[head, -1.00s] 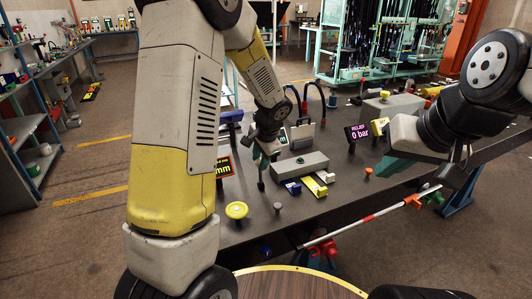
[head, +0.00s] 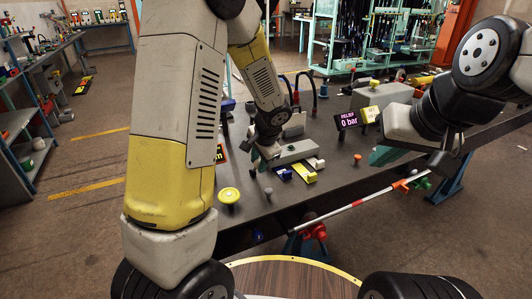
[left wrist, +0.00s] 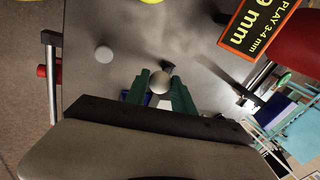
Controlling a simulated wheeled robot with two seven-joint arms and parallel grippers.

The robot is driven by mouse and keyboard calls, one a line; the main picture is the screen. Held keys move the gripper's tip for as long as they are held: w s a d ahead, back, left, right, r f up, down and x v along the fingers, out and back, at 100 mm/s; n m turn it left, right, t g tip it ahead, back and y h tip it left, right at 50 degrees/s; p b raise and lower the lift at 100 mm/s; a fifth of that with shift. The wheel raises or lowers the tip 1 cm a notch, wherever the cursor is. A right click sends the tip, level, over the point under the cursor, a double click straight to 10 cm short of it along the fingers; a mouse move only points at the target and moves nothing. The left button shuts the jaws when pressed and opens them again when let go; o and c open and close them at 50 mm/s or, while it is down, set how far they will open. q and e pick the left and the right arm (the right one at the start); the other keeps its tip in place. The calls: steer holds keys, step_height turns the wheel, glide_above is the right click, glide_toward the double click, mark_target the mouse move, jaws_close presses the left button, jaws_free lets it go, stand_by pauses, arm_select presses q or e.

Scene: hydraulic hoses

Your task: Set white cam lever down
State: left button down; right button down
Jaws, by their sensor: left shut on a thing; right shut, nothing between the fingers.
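My left gripper (head: 256,163) is low over the dark bench, at the left end of a grey block (head: 291,152). In the left wrist view its green fingers (left wrist: 160,92) are shut on the white cam lever, whose pale round end (left wrist: 160,82) shows between the fingertips. The rest of the lever is hidden, and I cannot tell whether it touches the bench. My right gripper (head: 385,156) is shut and empty near the bench's front edge, partly hidden by its own wrist.
A yellow lever (head: 305,173) and a blue one (head: 284,173) lie by the grey block. A yellow knob (head: 229,195) and a grey peg (head: 268,192) stand near the front edge. A "RELIEF 0 bar" display (head: 347,121) stands further right.

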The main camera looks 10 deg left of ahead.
arm_select(q)
steer(key=shift+s+d+f, duration=0.5)
steer(key=shift+s+f, duration=0.1)
steer(key=c, duration=1.1)
jaws_free()
steer(key=shift+o, duration=0.2)
steer(key=shift+w+a+r, duration=0.1)
steer(key=shift+a+r, duration=0.05)
steer(key=shift+a, duration=0.05)
steer(key=shift+r, duration=0.15)
steer(key=v, duration=0.7)
steer(key=shift+r, duration=0.3)
steer(key=s+a+r+n+t+h, duration=0.1)
steer(key=s+r+n+h, duration=0.1)
steer(key=s+r+n, duration=0.2)
steer(key=s+a+r+n+t+h, duration=0.1)
steer(key=s+r+n, duration=0.3)
steer(key=s+r, duration=0.6)
steer(key=s+a+h, duration=0.1)
steer(key=s, duration=0.5)
steer(key=shift+s+r+n+h, duration=0.3)
steer(key=shift+s+r+h, duration=0.05)
steer(key=shift+r+h, duration=0.05)
